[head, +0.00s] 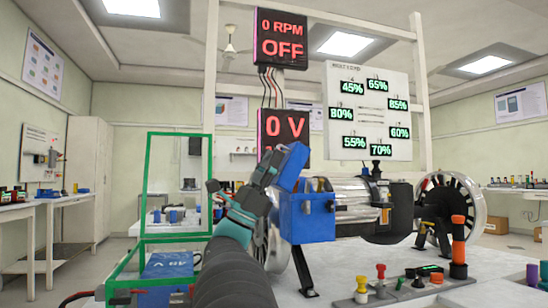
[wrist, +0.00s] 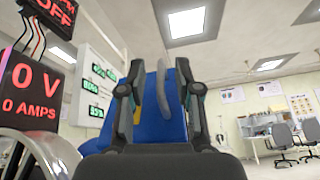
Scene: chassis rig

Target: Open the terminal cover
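The terminal box (head: 306,222) is blue and sits on the side of the motor. Its blue terminal cover (head: 293,166) stands raised and tilted at the box's left side, with the box top uncovered. My gripper (head: 268,172) is just left of the cover, close to its outer face. In the wrist view the blue cover (wrist: 150,128) fills the space beyond and between my fingers (wrist: 160,85), which stand wide apart. A grey curved strip (wrist: 187,88) shows in front of the blue. Whether a finger touches the cover cannot be told.
The motor (head: 362,198) lies behind the box, with a spoked wheel (head: 452,205) at right. A switch panel (head: 405,285) and red-black pegs (head: 458,248) are on the front right.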

